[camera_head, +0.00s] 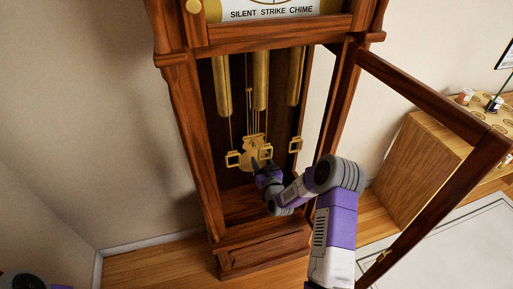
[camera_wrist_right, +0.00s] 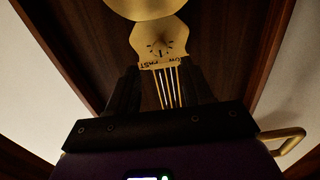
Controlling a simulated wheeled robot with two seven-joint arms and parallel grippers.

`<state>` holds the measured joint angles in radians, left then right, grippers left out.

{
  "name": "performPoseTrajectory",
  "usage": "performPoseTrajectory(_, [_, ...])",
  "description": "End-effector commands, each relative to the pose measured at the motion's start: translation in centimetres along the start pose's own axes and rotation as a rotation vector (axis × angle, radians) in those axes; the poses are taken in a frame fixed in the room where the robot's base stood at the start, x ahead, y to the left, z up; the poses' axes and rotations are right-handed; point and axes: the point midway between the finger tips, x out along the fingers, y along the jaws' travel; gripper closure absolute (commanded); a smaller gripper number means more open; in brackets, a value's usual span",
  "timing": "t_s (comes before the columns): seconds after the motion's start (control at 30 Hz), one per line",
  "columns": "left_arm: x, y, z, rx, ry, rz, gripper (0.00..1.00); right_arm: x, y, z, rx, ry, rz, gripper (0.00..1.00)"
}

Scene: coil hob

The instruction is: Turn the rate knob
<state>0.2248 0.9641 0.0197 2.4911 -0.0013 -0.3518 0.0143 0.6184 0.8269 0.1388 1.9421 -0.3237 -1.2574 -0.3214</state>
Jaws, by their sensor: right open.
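The rate knob (camera_wrist_right: 157,48) is a small dial with a dark pointer on a gold plate marked with "FAST" and a partly hidden second word. The plate hangs below a round gold bob (camera_wrist_right: 143,7), cut off at the top of the right wrist view. In the head view the gold pendulum (camera_head: 252,155) hangs inside the tall wooden clock; the knob is too small to make out there. My right gripper (camera_head: 264,168) is open inside the case, just below and in front of the pendulum. Its dark fingers (camera_wrist_right: 158,72) stand either side of the plate's lower part, apparently empty.
The clock's framed door (camera_head: 430,97) stands open to the right, beyond my right arm. A wooden cabinet (camera_head: 412,165) with small jars stands behind it.

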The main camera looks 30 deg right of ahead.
Motion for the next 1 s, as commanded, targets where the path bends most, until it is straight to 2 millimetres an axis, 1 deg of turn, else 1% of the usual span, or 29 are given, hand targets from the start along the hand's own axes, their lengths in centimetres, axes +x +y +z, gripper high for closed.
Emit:
performPoseTrajectory(0.17, [0.6, -0.2, 0.0, 0.0, 0.0, 0.0, 1.0, 2.1, 0.1, -0.1, -0.002, 0.011, 0.001, 0.5])
performPoseTrajectory(0.3, [1.1, -0.4, -0.1, 0.0, 0.0, 0.0, 1.0, 4.2, 0.1, 0.0, -0.002, 0.009, 0.002, 0.5])
performPoseTrajectory(0.5, [1.6, -0.6, -0.1, 0.0, 0.0, 0.0, 1.0, 6.5, 0.0, 0.0, 0.0, 0.007, 0.001, 0.5])
performPoseTrajectory(0.7, [1.8, -0.7, -0.1, 0.0, 0.0, 0.0, 1.0, 7.3, 0.0, -0.1, 0.001, 0.004, 0.001, 0.5])
performPoseTrajectory(0.93, [1.8, -0.6, -0.1, 0.0, 0.0, 0.0, 1.0, 7.3, 0.0, -0.1, 0.001, 0.004, 0.001, 0.5])
performPoseTrajectory(1.0, [1.8, -0.6, -0.1, 0.0, 0.0, 0.0, 1.0, 7.3, 0.0, -0.1, 0.001, 0.004, 0.001, 0.6])
